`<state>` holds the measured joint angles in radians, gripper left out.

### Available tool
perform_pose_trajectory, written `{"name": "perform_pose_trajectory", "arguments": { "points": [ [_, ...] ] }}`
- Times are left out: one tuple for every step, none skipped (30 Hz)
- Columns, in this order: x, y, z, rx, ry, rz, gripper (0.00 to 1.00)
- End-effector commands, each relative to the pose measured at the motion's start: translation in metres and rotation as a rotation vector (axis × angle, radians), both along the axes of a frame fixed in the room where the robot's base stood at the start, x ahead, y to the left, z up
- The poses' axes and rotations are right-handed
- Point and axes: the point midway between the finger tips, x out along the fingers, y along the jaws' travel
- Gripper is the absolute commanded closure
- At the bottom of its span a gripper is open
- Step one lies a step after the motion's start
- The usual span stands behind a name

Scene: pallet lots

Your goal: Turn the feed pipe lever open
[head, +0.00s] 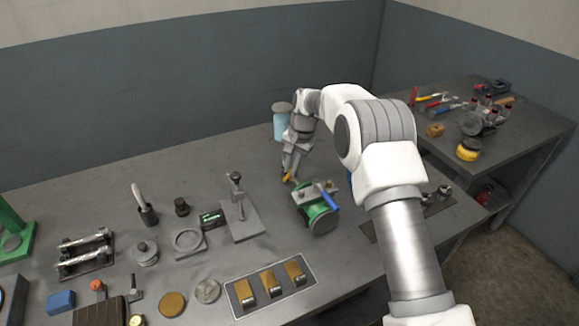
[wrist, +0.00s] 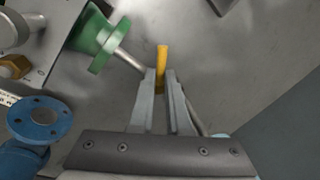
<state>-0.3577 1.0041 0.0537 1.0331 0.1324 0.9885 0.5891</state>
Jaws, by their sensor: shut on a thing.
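My gripper (wrist: 162,82) is shut on a narrow yellow lever (wrist: 162,58), with the lever's end standing out past the fingertips in the wrist view. In the head view the yellow lever (head: 287,178) is a small spot at the tips of my gripper (head: 290,172). A grey metal pipe (wrist: 130,61) runs from a green flange (wrist: 103,43) toward the fingers. Where the lever joins the pipe is hidden by the fingers.
A green machine with a blue bar (head: 327,194) stands close in front of my gripper. A blue flange (wrist: 40,120) is at the left in the wrist view.

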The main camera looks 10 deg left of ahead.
Motion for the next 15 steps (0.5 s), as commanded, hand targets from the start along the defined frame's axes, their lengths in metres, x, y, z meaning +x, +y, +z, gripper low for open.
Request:
{"name": "perform_pose_trajectory", "arguments": {
  "points": [
    [0.0006,-0.0016,0.0001,0.001,0.000,0.044,1.00],
    [0.0009,-0.0025,0.0004,0.001,0.000,0.071,1.00],
    [0.0009,-0.0035,0.0007,0.001,-0.001,0.110,1.00],
    [0.0008,-0.0037,0.0009,0.002,-0.001,0.139,1.00],
    [0.0010,-0.0040,0.0008,0.002,0.000,0.167,1.00],
    [0.0010,-0.0051,0.0005,0.001,0.000,0.205,1.00],
    [0.0011,-0.0060,0.0004,0.001,0.000,0.234,1.00],
    [0.0015,-0.0067,0.0005,0.001,-0.001,0.262,1.00],
    [0.0017,-0.0075,0.0007,0.001,-0.001,0.300,1.00],
    [0.0017,-0.0081,0.0009,0.001,-0.001,0.328,1.00],
    [0.0020,-0.0086,0.0010,0.001,0.000,0.357,1.00],
    [0.0022,-0.0092,0.0007,0.001,-0.001,0.395,1.00],
    [0.0022,-0.0097,0.0005,0.001,0.001,0.423,1.00],
    [0.0026,-0.0103,0.0008,0.001,0.000,0.452,1.00],
    [0.0032,-0.0113,0.0010,0.001,-0.001,0.488,1.00]
  ]
}}
